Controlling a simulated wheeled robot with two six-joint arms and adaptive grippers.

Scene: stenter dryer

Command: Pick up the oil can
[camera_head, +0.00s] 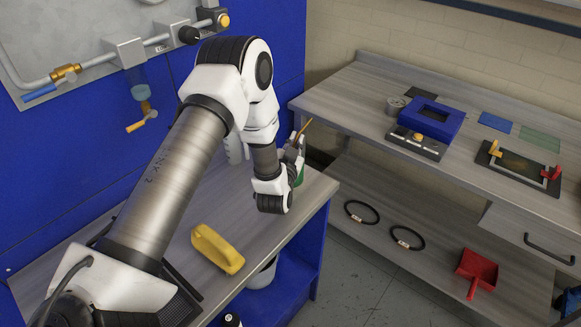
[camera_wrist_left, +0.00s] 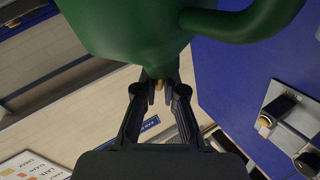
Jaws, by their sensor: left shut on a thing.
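The oil can is green with a thin brass-coloured spout. In the head view most of it is hidden behind my left gripper (camera_head: 293,157); a strip of the green oil can (camera_head: 300,176) and the spout show at the right end of the blue bench. In the left wrist view the green body of the oil can (camera_wrist_left: 125,28) fills the top, with its curved handle at upper right. My left gripper (camera_wrist_left: 160,92) is shut on the can's narrow part. Whether the can touches the bench is hidden. My right gripper is not in view.
A yellow object (camera_head: 217,249) lies on the blue bench (camera_head: 312,192). A grey workbench (camera_head: 350,87) at right carries a blue frame (camera_head: 432,116) and a dark tray (camera_head: 520,166). Its lower shelf holds two black rings and a red scoop (camera_head: 477,270). A panel with pipes stands behind my left arm.

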